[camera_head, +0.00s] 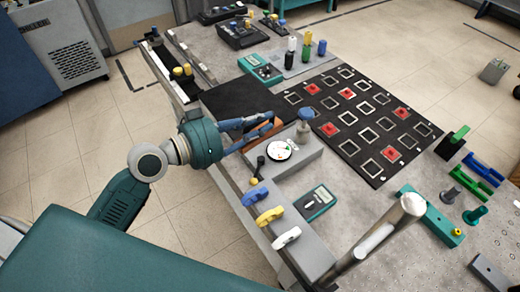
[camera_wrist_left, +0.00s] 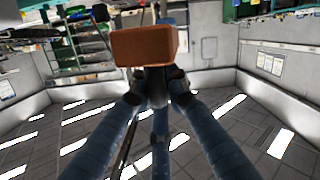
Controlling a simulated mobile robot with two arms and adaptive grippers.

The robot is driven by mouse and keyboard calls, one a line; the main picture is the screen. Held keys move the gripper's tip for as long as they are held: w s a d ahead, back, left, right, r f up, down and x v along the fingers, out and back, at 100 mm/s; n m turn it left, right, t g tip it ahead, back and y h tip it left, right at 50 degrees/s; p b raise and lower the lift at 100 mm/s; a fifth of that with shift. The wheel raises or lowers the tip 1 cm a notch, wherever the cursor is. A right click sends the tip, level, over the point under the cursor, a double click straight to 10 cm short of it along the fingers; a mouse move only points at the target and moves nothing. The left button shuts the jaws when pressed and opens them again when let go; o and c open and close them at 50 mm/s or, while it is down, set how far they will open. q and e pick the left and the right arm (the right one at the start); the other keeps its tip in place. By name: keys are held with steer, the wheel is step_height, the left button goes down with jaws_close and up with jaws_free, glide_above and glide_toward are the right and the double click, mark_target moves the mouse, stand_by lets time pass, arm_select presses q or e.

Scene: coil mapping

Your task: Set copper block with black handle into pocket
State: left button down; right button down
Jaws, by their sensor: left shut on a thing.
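My left gripper (camera_head: 262,130) has blue fingers and is shut on the copper block (camera_head: 258,137), holding it by the left side of the table, near the dial gauge. In the left wrist view the copper block (camera_wrist_left: 145,46) shows as an orange-brown box beyond the dark fingertips (camera_wrist_left: 157,92). Its black handle is mostly hidden between the fingers. The black board (camera_head: 338,121) with rows of square outlined pockets lies to the right of the gripper. Several pockets hold red pieces; the others look empty. My right gripper is not in view.
A dial gauge (camera_head: 279,151) on a grey stand (camera_head: 297,163) is close to the gripper. Blue, yellow and white clips (camera_head: 269,216) line the front edge. A grey-white cylinder (camera_head: 383,238) rises in the foreground. A flat black mat (camera_head: 233,104) lies behind the gripper.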

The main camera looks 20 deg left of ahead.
arm_select(q)
step_height(320, 180, down, 5)
steer(key=shift+a, duration=0.1)
step_height(320, 180, down, 4)
steer(key=shift+r+b, duration=0.15)
steer(key=shift+b, duration=0.3)
steer(key=shift+f, duration=0.5)
steer(key=shift+f+b, duration=0.45)
steer(key=shift+b, duration=0.2)
steer(key=shift+f, duration=0.15)
steer(key=c, duration=1.7)
jaws_free()
steer(key=shift+o, duration=0.2)
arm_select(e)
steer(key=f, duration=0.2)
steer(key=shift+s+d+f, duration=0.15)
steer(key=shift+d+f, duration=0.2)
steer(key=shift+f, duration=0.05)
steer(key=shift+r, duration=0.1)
